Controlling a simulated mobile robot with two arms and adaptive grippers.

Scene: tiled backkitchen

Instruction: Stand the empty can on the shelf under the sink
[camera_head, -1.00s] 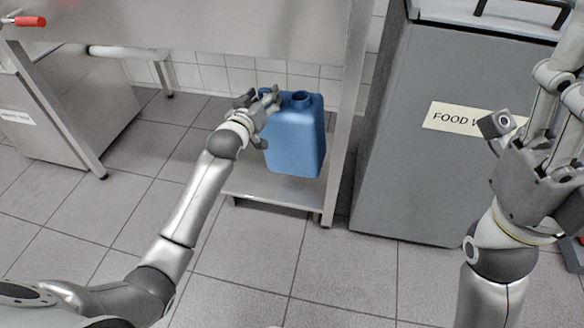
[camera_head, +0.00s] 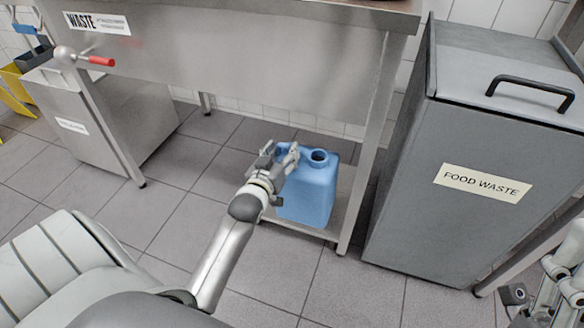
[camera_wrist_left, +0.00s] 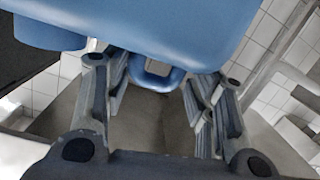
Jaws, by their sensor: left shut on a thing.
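The empty can is a blue plastic canister (camera_head: 311,193) with a round open neck. It is upright under the sink bench, over the low steel shelf (camera_head: 345,208); I cannot tell whether its base touches the shelf. My left gripper (camera_head: 282,160) is shut on the can at its upper left side. In the left wrist view the can (camera_wrist_left: 190,30) fills the top, and its handle loop shows between the fingers (camera_wrist_left: 158,85). My right gripper (camera_head: 540,290) is at the lower right edge, partly cut off, its fingers apart and empty.
The steel sink bench (camera_head: 250,60) overhangs the shelf, and its front leg (camera_head: 365,150) stands right of the can. A grey food waste bin (camera_head: 450,215) stands to the right. A steel cabinet (camera_head: 90,120) is at left. The tiled floor in front is clear.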

